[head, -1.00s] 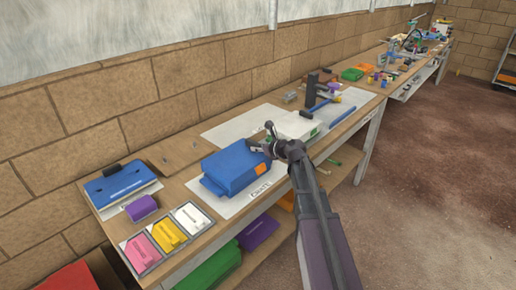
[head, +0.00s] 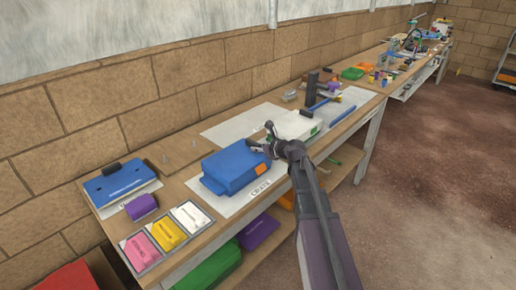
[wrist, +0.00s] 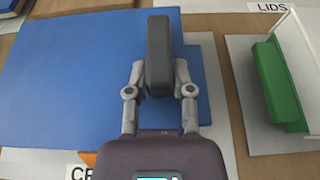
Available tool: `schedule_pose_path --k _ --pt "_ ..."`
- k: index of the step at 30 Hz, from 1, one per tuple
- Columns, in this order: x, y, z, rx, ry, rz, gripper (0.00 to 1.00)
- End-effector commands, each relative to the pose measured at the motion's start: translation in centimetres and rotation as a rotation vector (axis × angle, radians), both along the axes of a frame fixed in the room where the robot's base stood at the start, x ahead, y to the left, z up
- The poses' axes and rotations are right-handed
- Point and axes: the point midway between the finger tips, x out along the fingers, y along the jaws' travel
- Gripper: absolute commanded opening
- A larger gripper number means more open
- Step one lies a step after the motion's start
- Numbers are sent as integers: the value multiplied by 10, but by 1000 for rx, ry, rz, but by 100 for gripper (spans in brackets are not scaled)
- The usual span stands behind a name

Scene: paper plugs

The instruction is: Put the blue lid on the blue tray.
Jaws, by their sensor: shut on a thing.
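A blue lid (wrist: 90,70) fills much of the wrist view as a broad flat surface. My gripper (wrist: 160,82) is shut on a dark upright handle (wrist: 160,45) at the lid's right part. In the head view my gripper (head: 264,146) is at the right end of the blue lid (head: 238,160). The blue tray (head: 211,186) shows under the lid as a rim at the left and a side with an orange patch. I cannot tell whether the lid is seated or just above the tray.
A white box with a green part (head: 297,124) stands close to the right of my gripper. A blue case (head: 122,184), a purple block (head: 142,206) and a tray of pink, yellow and white blocks (head: 167,234) are at the left.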

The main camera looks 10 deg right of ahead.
Motion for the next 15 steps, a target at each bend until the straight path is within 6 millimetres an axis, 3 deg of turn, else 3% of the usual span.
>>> schedule_pose_path --k 15 --pt "0 0 -5 1 1 0 0"
